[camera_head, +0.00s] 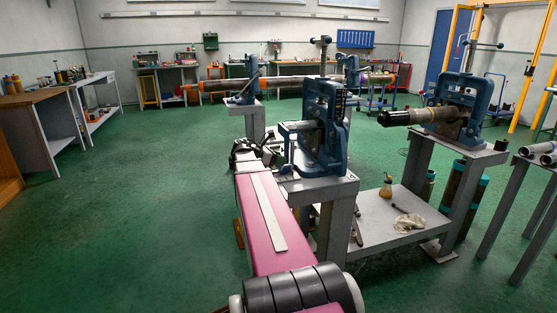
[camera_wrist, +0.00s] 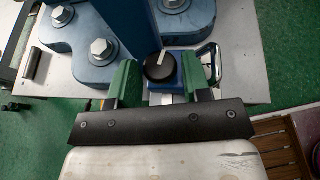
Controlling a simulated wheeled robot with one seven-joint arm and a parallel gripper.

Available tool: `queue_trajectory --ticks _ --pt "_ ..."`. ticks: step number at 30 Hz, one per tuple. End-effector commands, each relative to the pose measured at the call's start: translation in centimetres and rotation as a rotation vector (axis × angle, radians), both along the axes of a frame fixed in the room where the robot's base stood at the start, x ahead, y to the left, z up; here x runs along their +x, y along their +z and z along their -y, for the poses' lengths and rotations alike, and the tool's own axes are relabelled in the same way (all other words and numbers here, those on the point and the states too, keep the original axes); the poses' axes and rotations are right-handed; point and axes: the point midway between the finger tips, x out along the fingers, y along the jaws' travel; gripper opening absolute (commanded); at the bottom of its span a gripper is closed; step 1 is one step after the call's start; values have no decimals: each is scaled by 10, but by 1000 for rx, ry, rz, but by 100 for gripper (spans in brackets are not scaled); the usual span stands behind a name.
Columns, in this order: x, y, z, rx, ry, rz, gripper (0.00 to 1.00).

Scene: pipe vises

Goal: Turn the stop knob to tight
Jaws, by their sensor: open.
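The stop knob (camera_wrist: 159,67) is a round black knob with a pale pointer line on a blue mount, at the foot of a blue pipe vise (camera_wrist: 120,22). My gripper (camera_wrist: 158,60) is open, with its two green fingers on either side of the knob in the wrist view. A gap shows between the knob and each finger; I cannot tell their relative height. In the head view, my gripper (camera_head: 255,153) is dark and small beside the middle blue vise (camera_head: 324,128) on its grey stand. The knob cannot be made out there, and no tight marking is legible.
Large bolts (camera_wrist: 103,49) hold the vise's blue base to the grey top. A second vise with a dark pipe (camera_head: 410,117) stands at right. Another vise (camera_head: 243,85) stands behind, with a long pipe. A low grey shelf (camera_head: 375,218) holds small items. Green floor is open at left.

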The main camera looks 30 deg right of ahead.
Motion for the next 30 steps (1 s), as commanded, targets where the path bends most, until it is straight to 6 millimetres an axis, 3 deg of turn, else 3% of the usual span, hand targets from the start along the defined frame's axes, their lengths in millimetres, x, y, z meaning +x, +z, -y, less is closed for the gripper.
queue_trajectory --ticks 4,5,7,8,14,30 --pt "0 0 0 0 0 0 44" --pt "0 0 0 0 0 0 38" --pt "0 0 0 0 0 0 15" --pt "0 0 0 0 0 0 12" --pt "2 0 0 1 -19 1 12" --pt "8 0 2 0 -389 0 12"
